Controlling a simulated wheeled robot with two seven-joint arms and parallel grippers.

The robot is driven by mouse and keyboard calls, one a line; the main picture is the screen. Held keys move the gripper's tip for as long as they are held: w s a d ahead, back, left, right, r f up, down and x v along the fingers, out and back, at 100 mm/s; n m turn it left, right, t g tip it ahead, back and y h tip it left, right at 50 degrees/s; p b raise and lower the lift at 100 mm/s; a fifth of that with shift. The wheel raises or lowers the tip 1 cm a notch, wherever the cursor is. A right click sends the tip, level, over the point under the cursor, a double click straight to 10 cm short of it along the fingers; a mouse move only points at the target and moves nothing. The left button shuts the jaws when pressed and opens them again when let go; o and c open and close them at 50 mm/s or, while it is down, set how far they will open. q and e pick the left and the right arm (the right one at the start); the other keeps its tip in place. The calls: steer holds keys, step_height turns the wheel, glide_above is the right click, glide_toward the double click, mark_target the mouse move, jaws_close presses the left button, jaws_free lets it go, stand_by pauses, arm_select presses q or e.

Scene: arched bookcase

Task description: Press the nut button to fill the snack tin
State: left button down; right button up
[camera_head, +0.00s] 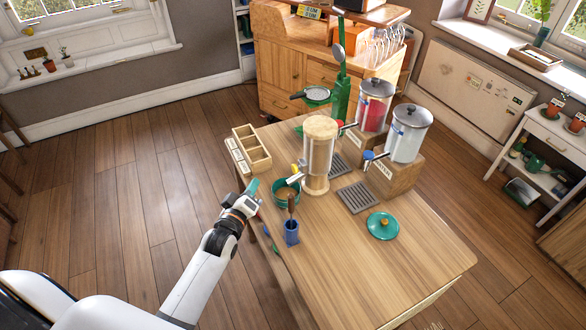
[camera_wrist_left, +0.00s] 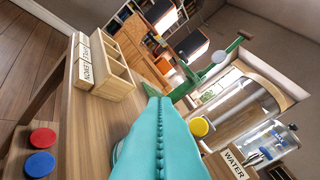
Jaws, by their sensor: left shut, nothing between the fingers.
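The nut dispenser (camera_head: 320,150), a tall clear cylinder with tan contents and a wooden top, stands upright on the table. Its yellow button (camera_head: 295,168) faces left and also shows in the left wrist view (camera_wrist_left: 198,127). The snack tin appears to be the teal round tin (camera_head: 286,187) below that button. My left gripper (camera_head: 251,187) has teal fingers, shut and empty, at the table's left edge. It is left of the tin and apart from the button. In the left wrist view its fingers (camera_wrist_left: 160,140) hide the area below the button. My right gripper is not in view.
A wooden compartment box (camera_head: 250,150) stands behind my left gripper. A blue cup (camera_head: 291,234) stands in front of the tin. Two dispensers (camera_head: 406,134) (camera_head: 374,105) stand right of the nut dispenser. A teal lid (camera_head: 382,226) lies on the table; its front right is clear.

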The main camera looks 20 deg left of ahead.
mark_target(295, 169)
arm_select(q)
steer(key=w+d+b, duration=0.3)
steer(key=w+d, duration=0.2)
steer(key=w, duration=0.1)
steer(key=shift+w+d, duration=0.25)
steer(key=shift+d, duration=0.15)
stand_by(1.9)
steer(key=shift+w+d, duration=0.3)
steer(key=shift+w+d, duration=0.45)
steer(key=shift+w, duration=0.05)
stand_by(1.0)
stand_by(0.3)
steer(key=shift+s+a+p, duration=0.5)
steer(key=shift+s+a, duration=0.2)
steer(key=shift+s, duration=0.1)
